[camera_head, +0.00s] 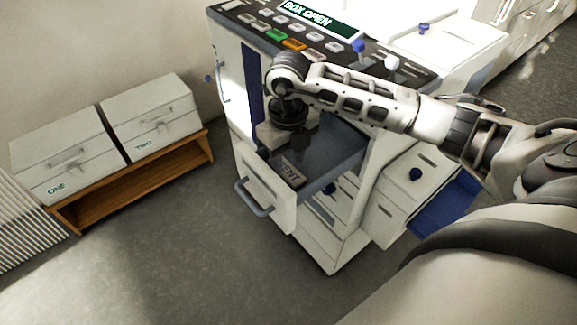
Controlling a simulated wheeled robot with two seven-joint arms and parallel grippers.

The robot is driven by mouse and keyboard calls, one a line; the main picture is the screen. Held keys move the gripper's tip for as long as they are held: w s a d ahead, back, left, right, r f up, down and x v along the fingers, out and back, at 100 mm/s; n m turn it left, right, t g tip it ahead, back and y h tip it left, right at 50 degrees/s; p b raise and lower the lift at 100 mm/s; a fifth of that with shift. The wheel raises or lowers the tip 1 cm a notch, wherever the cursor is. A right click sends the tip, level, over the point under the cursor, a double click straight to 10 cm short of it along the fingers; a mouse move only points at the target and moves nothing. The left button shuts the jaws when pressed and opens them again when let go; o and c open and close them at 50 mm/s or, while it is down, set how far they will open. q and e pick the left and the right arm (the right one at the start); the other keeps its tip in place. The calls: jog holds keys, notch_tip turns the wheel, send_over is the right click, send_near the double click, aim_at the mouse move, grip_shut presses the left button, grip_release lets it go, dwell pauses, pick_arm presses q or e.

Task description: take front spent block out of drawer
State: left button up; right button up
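The drawer (268,196) of the white machine is pulled open, with a grey handle on its front and a blue-grey inside. A dark grey block with partly readable lettering ending in "ENT" (293,176) lies in it near the drawer front. A paler block (268,136) shows farther back, beside and under my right gripper. My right gripper (298,138) points down into the back part of the open drawer, behind the lettered block. Its fingers are dark and blurred against the drawer, so their opening and any grip are unclear. My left gripper is out of view.
The machine's panel (300,38) has coloured buttons and a "BOX OPEN" display. Two white boxes, ONE (62,160) and TWO (150,115), stand on a wooden bench (140,180) at left. A blue bin (445,205) sits at right. The grey floor in front is clear.

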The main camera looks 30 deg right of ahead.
aim_at(288, 171)
jog(key=shift+f, duration=1.85)
jog(key=shift+c, duration=0.3)
jog(key=c, duration=0.6)
jog(key=shift+o, duration=0.2)
jog(key=shift+w+d+b, duration=0.15)
jog(key=shift+d+b, duration=0.2)
jog(key=shift+d, duration=1.3)
jog(key=shift+w+d+b, duration=0.1)
jog(key=shift+d+b, duration=0.25)
jog(key=shift+d, duration=1.25)
jog(key=o, duration=1)
jog(key=shift+o, duration=0.2)
